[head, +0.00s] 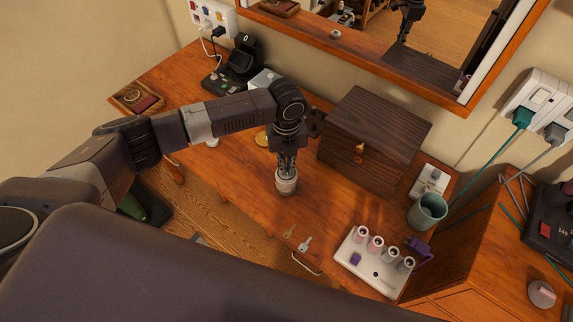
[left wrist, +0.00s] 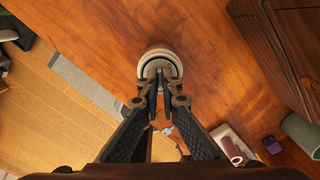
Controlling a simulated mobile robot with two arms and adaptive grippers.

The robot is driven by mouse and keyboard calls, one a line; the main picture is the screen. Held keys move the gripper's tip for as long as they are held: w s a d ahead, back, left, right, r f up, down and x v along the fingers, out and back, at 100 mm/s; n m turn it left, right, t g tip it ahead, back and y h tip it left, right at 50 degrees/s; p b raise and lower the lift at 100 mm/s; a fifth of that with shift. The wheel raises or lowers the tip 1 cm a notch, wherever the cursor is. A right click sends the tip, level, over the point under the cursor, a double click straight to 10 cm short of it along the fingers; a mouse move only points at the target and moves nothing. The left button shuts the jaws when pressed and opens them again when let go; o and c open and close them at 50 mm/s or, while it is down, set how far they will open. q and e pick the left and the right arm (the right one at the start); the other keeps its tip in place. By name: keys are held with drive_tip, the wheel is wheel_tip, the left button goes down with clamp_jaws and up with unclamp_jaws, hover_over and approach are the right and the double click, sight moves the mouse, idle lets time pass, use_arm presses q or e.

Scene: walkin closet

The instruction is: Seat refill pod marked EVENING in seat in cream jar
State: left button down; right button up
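The cream jar (head: 286,184) is a pale round pot standing on the wooden worktop, and it also shows in the left wrist view (left wrist: 160,51). My left gripper (head: 286,168) points straight down over its mouth. In the left wrist view my fingertips (left wrist: 159,82) are close together at the grey-brown centre of the jar. I see no pod clearly between them; the fingers cover part of the jar's inside. Several small cylinders (head: 375,245), pinkish and grey, stand on a white tray (head: 365,270) at the right. I cannot read any EVENING marking. My right gripper is not in view.
A dark wooden box (head: 375,137) stands close behind and right of the jar. Keys (head: 304,243) lie in front of it. A green-grey cup (head: 427,211) and purple plug (head: 419,249) are at the right. Worktop between jar and tray is mostly clear.

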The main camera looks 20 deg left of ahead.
use_arm(q)
drive_tip(key=shift+f+b, duration=0.5)
drive_tip(key=shift+f, duration=0.5)
idle(0.6)
drive_tip(key=c, duration=2.1)
unclamp_jaws()
drive_tip(key=shift+r, duration=0.2)
wheel_tip(320, 180, up, 12)
drive_tip(key=shift+f, duration=0.15)
drive_tip(key=shift+f, duration=0.1)
